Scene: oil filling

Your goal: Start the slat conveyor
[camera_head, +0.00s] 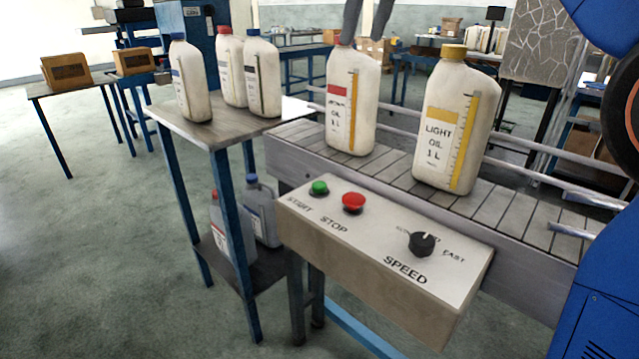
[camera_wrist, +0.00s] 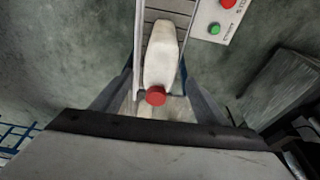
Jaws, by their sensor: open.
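The control box (camera_head: 350,235) on the conveyor's near side carries a green START button (camera_head: 319,187), a red STOP button (camera_head: 353,202) and a black SPEED knob (camera_head: 422,243). The green button also shows in the wrist view (camera_wrist: 214,28). The slat conveyor (camera_head: 395,170) bears a red-labelled oil bottle (camera_head: 350,105) and a yellow-capped LIGHT OIL bottle (camera_head: 455,120), both upright. My gripper (camera_head: 364,38) is open above the red-capped bottle, away from the buttons. In the wrist view that bottle (camera_wrist: 161,60) appears between the fingers; whether they touch it cannot be told.
A side table (camera_head: 200,130) left of the conveyor holds several bottles; more stand on its lower shelf (camera_head: 262,268). Rails (camera_head: 520,165) run along the conveyor's far side. Brown boxes (camera_head: 65,70) sit on tables at the back left. The floor at the left is clear.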

